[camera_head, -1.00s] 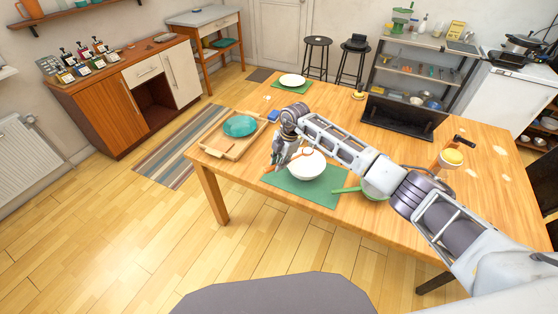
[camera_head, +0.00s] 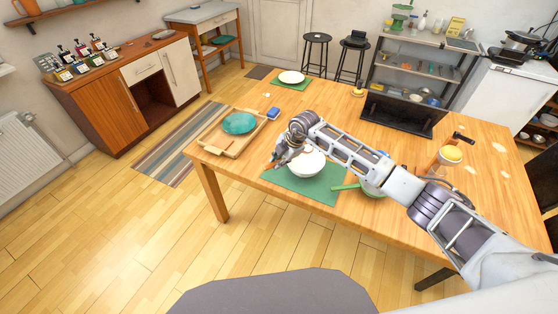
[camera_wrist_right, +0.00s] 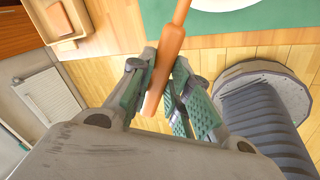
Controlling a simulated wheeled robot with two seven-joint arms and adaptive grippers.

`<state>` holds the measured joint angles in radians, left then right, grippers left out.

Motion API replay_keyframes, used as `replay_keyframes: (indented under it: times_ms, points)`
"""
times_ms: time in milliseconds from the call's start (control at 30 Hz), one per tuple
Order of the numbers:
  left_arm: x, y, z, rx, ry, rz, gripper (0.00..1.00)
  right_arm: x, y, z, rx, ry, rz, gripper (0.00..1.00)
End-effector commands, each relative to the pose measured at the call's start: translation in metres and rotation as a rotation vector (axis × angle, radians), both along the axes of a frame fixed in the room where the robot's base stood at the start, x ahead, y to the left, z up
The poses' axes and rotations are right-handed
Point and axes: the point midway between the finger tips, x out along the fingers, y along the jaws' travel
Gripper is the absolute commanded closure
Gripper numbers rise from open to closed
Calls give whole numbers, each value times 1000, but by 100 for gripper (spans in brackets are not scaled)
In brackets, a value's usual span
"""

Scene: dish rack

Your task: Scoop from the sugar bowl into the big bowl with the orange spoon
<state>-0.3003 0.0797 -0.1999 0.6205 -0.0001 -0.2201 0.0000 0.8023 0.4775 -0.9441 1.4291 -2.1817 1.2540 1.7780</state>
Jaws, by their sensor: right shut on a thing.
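The big white bowl (camera_head: 308,164) stands on a green mat (camera_head: 322,194) near the table's front edge. My right gripper (camera_head: 279,160) is at the bowl's left side. It is shut on the orange spoon (camera_wrist_right: 168,62), whose handle lies between the fingers in the right wrist view (camera_wrist_right: 158,85). The spoon's head is out of frame there, and in the head view only a small orange piece shows by the fingers. I cannot tell which vessel is the sugar bowl, nor see what the big bowl holds. My left gripper is not in view.
A wooden tray (camera_head: 214,146) with a teal plate (camera_head: 238,123) lies to the left. A vessel with yellow contents (camera_head: 450,154) stands at the right. A dark rack (camera_head: 402,115) stands at the back.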

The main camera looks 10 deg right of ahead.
Motion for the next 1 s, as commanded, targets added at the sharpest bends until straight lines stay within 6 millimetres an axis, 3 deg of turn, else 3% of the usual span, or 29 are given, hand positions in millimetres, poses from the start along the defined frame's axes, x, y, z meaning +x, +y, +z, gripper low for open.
replay_keyframes:
  times_ms: [300, 733, 1000]
  points:
    - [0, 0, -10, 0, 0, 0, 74, -3, -1, -3, 61, -108, -19, 100]
    - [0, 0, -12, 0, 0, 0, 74, -3, -1, -3, 71, -126, -22, 100]
    - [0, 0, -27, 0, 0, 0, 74, -5, -2, -7, 124, -216, -37, 100]
